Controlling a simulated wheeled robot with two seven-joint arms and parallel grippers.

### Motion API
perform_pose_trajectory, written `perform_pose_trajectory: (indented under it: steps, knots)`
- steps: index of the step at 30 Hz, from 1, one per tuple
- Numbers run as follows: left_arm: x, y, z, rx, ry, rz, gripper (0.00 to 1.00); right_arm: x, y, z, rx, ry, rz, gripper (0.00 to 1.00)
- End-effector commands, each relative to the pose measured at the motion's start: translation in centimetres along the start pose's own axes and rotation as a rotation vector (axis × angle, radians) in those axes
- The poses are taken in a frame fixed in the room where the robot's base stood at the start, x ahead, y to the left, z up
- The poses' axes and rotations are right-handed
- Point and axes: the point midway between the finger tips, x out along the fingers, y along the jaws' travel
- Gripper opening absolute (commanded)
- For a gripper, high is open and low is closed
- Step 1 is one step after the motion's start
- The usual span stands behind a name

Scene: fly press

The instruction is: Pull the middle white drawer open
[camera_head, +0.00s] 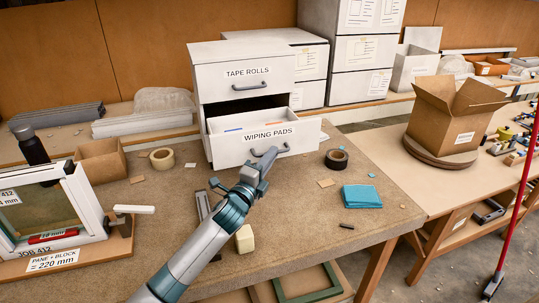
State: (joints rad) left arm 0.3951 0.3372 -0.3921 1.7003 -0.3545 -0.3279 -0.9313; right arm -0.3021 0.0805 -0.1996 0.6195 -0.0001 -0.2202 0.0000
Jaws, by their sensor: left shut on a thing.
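A white drawer unit (203,90) stands on the brown bench. Its top drawer (222,84), labelled TAPE ROLLS, is closed. Below it the white drawer labelled WIPING PADS (230,151) is pulled out, with a dark gap above and some blue and light items visible inside. Any drawer lower down is hidden behind it. My left gripper (262,164) is at the grey handle (271,151) of the WIPING PADS drawer and is shut on it. The arm comes up from the lower left. My right gripper is not in view.
On the bench (300,215), a black tape roll (336,159) and a blue cloth (361,196) lie right of the drawer. A cream block (244,239) is beside my arm. A white-framed pane (88,205) and dark bottle (31,146) stand left.

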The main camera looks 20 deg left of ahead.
Motion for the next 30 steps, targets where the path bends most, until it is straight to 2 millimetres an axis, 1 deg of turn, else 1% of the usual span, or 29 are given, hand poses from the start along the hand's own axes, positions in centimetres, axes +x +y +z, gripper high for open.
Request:
perform_pose_trajectory:
  steps: [7, 9, 10, 23, 26, 30]
  knots:
    - [0.0, 0.0, 0.0, 0.000, 0.000, 0.000, 0.00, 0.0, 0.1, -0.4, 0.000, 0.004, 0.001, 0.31]
    - [0.0, 0.0, 0.0, 0.000, 0.000, 0.001, 0.21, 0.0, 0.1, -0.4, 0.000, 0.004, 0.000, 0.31]
    - [0.0, 0.0, 0.0, 0.000, 0.000, 0.000, 0.28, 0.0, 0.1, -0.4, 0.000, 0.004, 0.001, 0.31]
    - [-0.3, 0.1, 0.0, 0.001, 0.000, 0.000, 0.28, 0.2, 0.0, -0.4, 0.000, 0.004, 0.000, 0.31]
    - [-0.9, 0.1, 0.1, 0.001, 0.000, -0.001, 0.28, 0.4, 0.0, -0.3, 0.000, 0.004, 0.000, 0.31]
    - [-2.3, 0.2, 0.0, 0.001, 0.000, 0.000, 0.28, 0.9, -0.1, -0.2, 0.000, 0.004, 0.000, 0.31]
